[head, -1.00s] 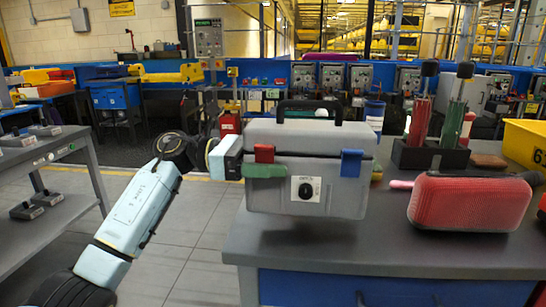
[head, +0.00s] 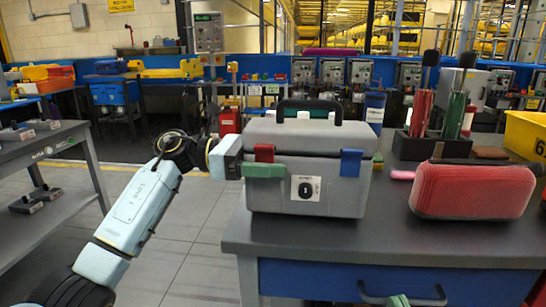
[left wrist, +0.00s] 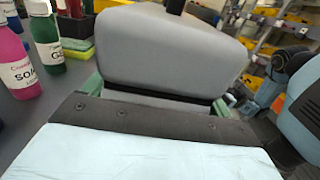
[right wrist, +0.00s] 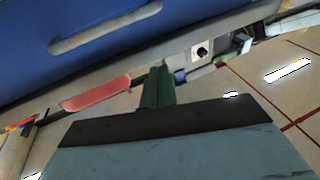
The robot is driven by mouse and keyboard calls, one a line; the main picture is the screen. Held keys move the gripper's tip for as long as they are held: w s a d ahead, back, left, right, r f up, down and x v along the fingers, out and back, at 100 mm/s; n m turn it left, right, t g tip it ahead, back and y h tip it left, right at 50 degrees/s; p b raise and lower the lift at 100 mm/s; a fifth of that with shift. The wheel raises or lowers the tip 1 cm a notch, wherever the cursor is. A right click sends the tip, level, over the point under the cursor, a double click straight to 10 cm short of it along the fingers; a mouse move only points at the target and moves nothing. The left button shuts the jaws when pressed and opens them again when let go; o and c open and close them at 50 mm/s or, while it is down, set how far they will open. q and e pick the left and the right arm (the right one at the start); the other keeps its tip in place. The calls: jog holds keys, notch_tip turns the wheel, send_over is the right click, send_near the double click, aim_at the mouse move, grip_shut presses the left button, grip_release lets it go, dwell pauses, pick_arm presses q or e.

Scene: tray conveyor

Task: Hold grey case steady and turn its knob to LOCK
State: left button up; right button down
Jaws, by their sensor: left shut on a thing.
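The grey case (head: 330,205) stands upright on the dark bench near its left end. It has a black handle, a red latch (head: 264,153) and a blue latch (head: 351,162). Its black knob (head: 309,189) sits on a white label on the front; its setting is too small to read. My left gripper (head: 263,170) is shut on the case's left end, a green finger across the front. The left wrist view shows the case (left wrist: 170,50) between the fingers. My right gripper (right wrist: 157,88) is shut and empty, low before the bench; its green tip (head: 398,300) shows at the head view's bottom edge.
A red ribbed case (head: 473,192) lies right of the grey case, with a pink item (head: 402,175) between. A tool holder (head: 430,147) and a yellow bin (head: 526,135) stand behind. The blue drawer (head: 350,283) with its handle is under the bench top, near my right gripper.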

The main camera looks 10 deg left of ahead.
pick_arm(q)
jog(key=shift+f, duration=0.1)
dwell(0.3)
jog(key=shift+f+b, duration=0.2)
jog(key=shift+b, duration=0.15)
jog(key=o, duration=1.5)
jog(key=shift+o, duration=0.2)
jog(key=shift+c, duration=0.3)
jog(key=shift+f, duration=0.1)
jog(key=c, duration=1.5)
